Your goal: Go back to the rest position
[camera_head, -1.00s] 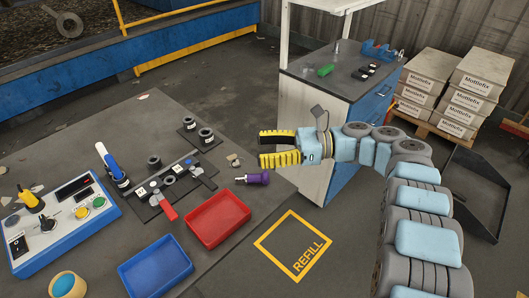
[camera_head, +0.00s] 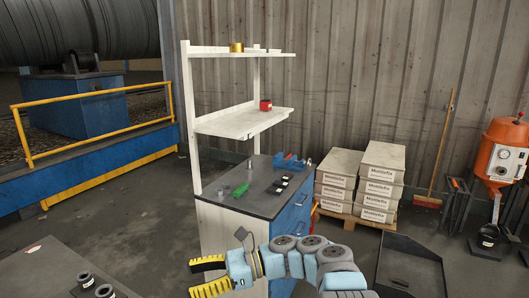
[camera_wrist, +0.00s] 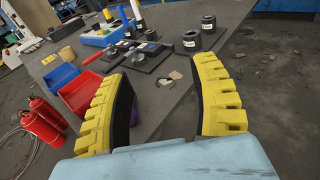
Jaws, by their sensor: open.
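My gripper (camera_head: 208,276) is open, with two yellow ridged fingers and nothing between them. In the head view it is at the bottom centre, in front of the blue and white cabinet (camera_head: 290,222) and to the right of the grey worktable (camera_head: 50,275). In the wrist view the open fingers of my gripper (camera_wrist: 165,112) frame part of the worktable, apart from it. A purple item is partly hidden behind the left finger there.
The wrist view shows a red bin (camera_wrist: 88,92), a blue bin (camera_wrist: 58,77), black cylinders (camera_wrist: 192,41) and red extinguishers (camera_wrist: 45,112). In the head view, stacked boxes (camera_head: 378,182) stand right of the cabinet, and an orange machine (camera_head: 503,152) stands far right. Floor shows left of the cabinet.

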